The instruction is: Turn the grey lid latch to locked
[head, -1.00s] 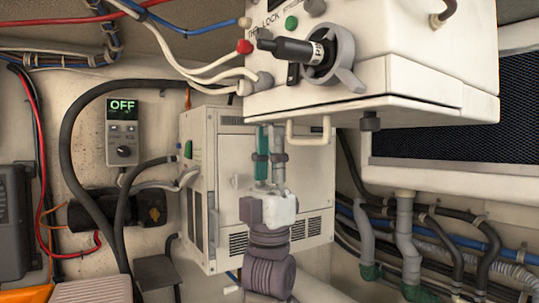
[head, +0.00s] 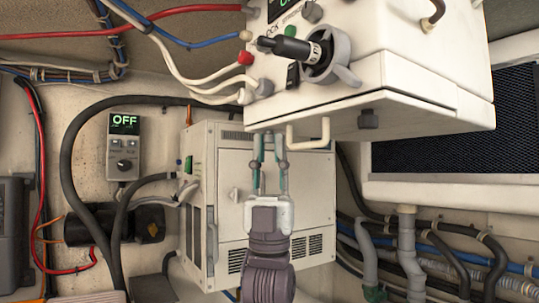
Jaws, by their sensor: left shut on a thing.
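My left gripper (head: 269,150) comes up from below, its two slim teal-grey fingers pointing up at the lower front edge of the upper white box (head: 415,85). The fingertips are at that edge, just left of the box's pale U-shaped handle (head: 308,143). My right gripper is not in view.
A black lever with a grey collar (head: 344,50) sticks out of the upper box. A small dark grey block (head: 368,119) hangs under its edge. A lower white cabinet (head: 315,200) stands behind the gripper. A control unit (head: 124,147) reads OFF. Cables and hoses line both sides.

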